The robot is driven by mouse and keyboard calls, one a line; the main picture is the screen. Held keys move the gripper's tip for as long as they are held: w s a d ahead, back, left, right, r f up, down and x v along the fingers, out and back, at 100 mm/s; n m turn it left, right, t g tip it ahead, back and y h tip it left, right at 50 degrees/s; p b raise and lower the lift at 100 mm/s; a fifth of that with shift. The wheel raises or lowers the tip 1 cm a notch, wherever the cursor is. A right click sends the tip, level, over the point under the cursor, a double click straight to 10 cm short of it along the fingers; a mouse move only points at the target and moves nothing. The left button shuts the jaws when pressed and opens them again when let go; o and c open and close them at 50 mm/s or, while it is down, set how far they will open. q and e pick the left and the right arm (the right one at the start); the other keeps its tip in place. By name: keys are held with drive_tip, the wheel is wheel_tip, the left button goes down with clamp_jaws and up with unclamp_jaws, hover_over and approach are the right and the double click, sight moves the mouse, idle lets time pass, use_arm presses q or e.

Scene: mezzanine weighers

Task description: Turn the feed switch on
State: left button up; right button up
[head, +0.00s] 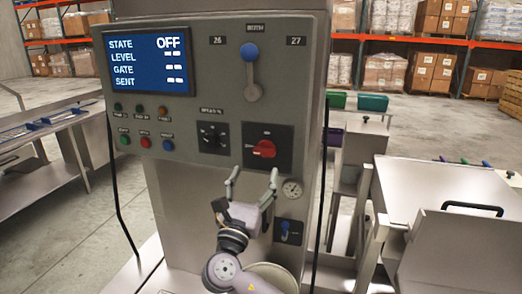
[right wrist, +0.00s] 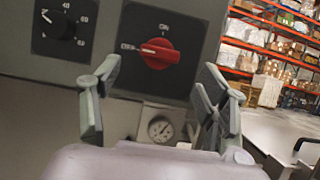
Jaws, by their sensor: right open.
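The feed switch (head: 264,149) is a red rotary knob on a black square plate on the grey control panel. In the right wrist view the red knob (right wrist: 160,54) has its pointer to the left, toward a small label that looks like OFF; ON is marked at the top. The display (head: 146,62) reads STATE OFF. My right gripper (head: 253,173) is open and empty, just below the knob in the head view. In the wrist view its fingers stand apart, either side of and below the knob; contact is not visible. My left gripper is not in view.
A black dial (head: 211,138) is left of the switch, with coloured buttons (head: 144,142) further left. A blue-knobbed lever (head: 252,72) is above. A gauge (head: 292,188) and small blue switch (head: 286,230) are below. Steel benches stand at both sides.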

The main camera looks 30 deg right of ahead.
sight(263, 153)
drive_tip(key=p+x, duration=0.1)
drive_tip(key=x, duration=0.5)
drive_tip(key=shift+r, duration=0.1)
drive_tip(key=shift+w+d+r+p, duration=0.1)
drive_tip(key=shift+w+d+p, duration=0.2)
drive_tip(key=shift+d+p, duration=0.05)
drive_tip(key=shift+c, duration=0.5)
drive_tip(key=c, duration=1.1)
